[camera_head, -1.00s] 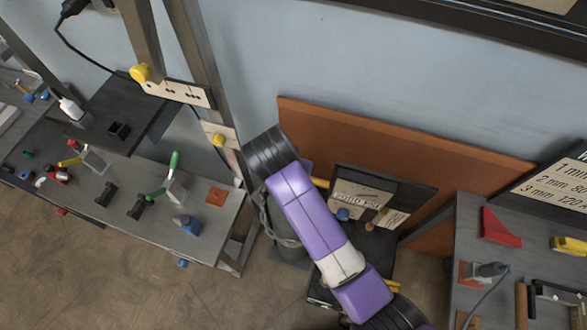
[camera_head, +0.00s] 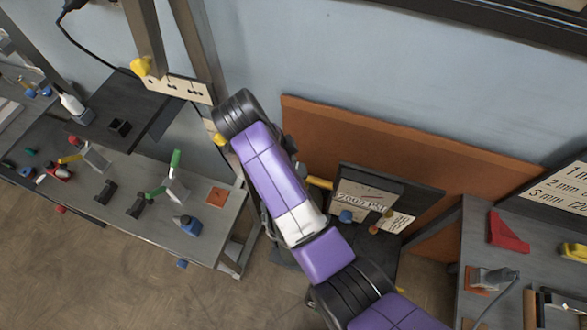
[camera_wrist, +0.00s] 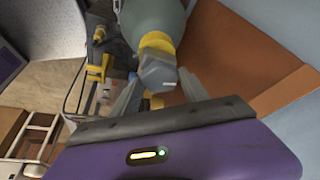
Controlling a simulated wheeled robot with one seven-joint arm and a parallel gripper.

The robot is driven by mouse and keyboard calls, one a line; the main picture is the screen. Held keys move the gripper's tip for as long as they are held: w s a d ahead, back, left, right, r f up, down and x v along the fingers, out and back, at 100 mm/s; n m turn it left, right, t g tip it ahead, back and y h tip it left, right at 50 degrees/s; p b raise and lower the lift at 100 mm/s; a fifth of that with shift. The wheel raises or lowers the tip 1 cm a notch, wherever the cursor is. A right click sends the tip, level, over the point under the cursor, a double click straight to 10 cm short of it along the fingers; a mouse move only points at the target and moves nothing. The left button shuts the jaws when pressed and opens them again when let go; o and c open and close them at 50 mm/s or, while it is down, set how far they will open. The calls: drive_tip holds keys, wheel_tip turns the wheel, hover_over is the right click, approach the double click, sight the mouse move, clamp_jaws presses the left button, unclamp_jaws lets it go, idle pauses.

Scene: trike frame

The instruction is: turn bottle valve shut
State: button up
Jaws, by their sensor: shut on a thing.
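In the wrist view a grey-green gas bottle (camera_wrist: 152,16) ends in a yellow collar (camera_wrist: 156,42) with a grey valve knob (camera_wrist: 158,73) at its tip. My gripper (camera_wrist: 159,80) has its two pale fingers on either side of the knob and is shut on it. The knob looks tilted in the picture; how far it is turned cannot be told. In the head view my purple arm covers the valve and most of the bottle, and my gripper is hidden there.
An orange-brown board (camera_head: 420,140) leans on the wall behind the bottle. A dark box with a lettered panel (camera_head: 362,198) stands right of my arm. A grey workbench (camera_head: 222,218) with tools is at left, another bench (camera_head: 478,225) at right. Wooden floor is clear in front.

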drive_tip(key=shift+w+m+g, duration=0.1)
drive_tip(key=shift+m+g, duration=0.4)
drive_tip(key=shift+m, duration=0.6)
drive_tip(key=o, duration=1.4)
drive_tip(key=shift+c, duration=0.2)
drive_tip(key=p+v, duration=0.2)
drive_tip(key=v, duration=0.5)
drive_tip(key=shift+a+r, duration=0.25)
drive_tip(key=shift+r, duration=0.1)
